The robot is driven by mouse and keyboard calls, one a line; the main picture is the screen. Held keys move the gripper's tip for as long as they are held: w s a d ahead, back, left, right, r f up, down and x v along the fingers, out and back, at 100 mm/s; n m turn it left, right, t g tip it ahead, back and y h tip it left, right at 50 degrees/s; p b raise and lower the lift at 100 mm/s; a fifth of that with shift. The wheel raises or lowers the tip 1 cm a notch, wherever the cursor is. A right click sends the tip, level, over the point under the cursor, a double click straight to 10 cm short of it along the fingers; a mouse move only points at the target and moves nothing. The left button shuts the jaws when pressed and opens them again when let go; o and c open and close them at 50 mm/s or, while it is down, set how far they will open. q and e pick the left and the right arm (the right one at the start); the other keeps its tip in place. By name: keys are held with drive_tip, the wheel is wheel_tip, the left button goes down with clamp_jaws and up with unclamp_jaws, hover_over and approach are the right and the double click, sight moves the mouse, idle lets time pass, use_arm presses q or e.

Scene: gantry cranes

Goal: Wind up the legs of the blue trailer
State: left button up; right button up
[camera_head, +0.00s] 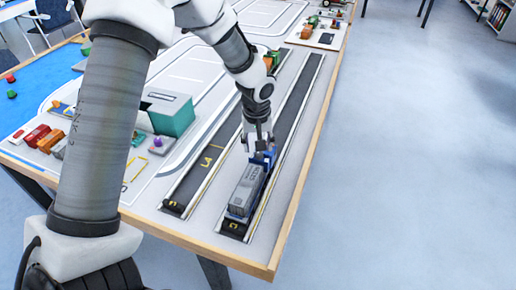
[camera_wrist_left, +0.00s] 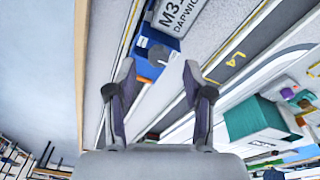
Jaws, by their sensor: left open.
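The blue trailer (camera_head: 269,156) stands in the dark right-hand lane near the table's front edge, with a grey lettered container (camera_head: 245,191) on it. In the left wrist view, the blue trailer end (camera_wrist_left: 143,44) and part of the container (camera_wrist_left: 181,14) show ahead of the fingers. A round grey knob (camera_wrist_left: 158,56) is at the blue end, roughly between the fingertips. My left gripper (camera_head: 257,148) is above the blue end. In the wrist view, my left gripper (camera_wrist_left: 157,76) is open, its fingers spread apart with nothing held. The trailer's legs are hard to make out. My right gripper is not in view.
A parallel dark lane (camera_head: 208,160) runs to the left. A teal box (camera_head: 172,116) and small coloured blocks (camera_head: 44,139) are farther left. A wooden edge (camera_head: 311,160) borders the table on the right, with open floor beyond. Orange and green items stand farther up the lanes.

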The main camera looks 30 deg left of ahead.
use_arm(q)
wheel_tip(320, 180, up, 10)
drive_tip(key=s, duration=0.1)
drive_tip(key=shift+s+d+f, duration=0.2)
drive_tip(key=shift+d+f, duration=0.05)
drive_tip(key=shift+d, duration=0.05)
